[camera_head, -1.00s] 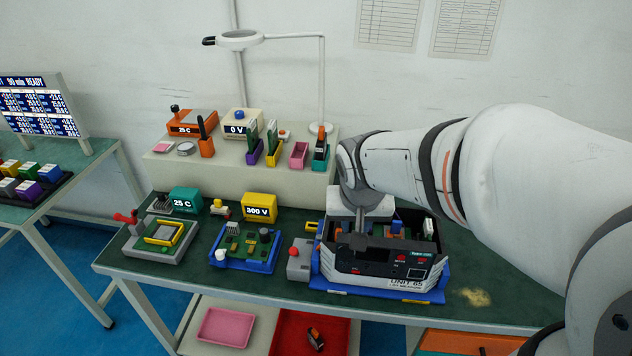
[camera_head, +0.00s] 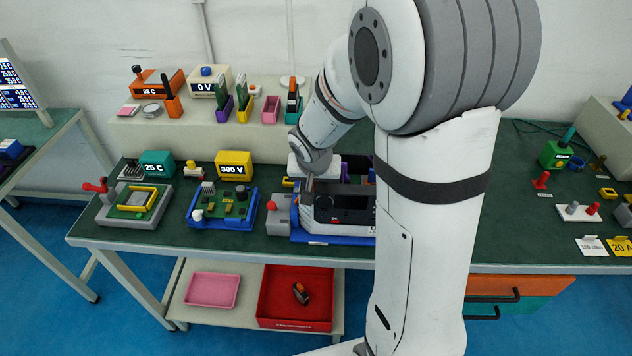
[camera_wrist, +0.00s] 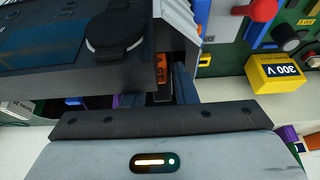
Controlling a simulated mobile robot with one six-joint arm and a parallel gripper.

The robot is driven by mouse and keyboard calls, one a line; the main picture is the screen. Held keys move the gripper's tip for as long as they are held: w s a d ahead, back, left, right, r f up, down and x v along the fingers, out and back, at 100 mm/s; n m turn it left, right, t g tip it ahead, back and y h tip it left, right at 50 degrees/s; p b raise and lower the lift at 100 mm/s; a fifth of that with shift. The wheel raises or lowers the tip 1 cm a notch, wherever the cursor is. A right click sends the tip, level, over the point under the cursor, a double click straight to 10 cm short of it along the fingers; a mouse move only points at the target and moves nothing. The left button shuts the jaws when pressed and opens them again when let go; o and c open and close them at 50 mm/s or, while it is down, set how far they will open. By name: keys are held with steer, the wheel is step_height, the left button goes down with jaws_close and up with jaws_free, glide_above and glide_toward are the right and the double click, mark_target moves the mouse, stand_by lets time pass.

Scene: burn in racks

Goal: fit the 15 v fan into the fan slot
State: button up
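The open-topped unit (camera_head: 345,217), with a dark front and blue base, stands on the green bench, partly hidden behind my arm. My gripper (camera_head: 308,184) points down at its left end. In the wrist view my gripper (camera_wrist: 158,98) has bluish fingers beside a dark piece with an orange marked face (camera_wrist: 162,68). I cannot tell whether the fingers grip this piece, or whether it is the 15 V fan. The unit's dark panel (camera_wrist: 45,45) fills the upper left there. The fan slot cannot be made out.
A grey box with a red knob (camera_head: 279,215) stands close left of the unit. A blue board tray (camera_head: 222,213) and a yellow 300 V box (camera_head: 234,163) are farther left. A red bin (camera_head: 270,298) with a small orange-black item is below.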

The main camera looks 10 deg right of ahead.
steer(key=shift+w+f, duration=0.1)
steer(key=shift+f, duration=0.2)
jaws_close()
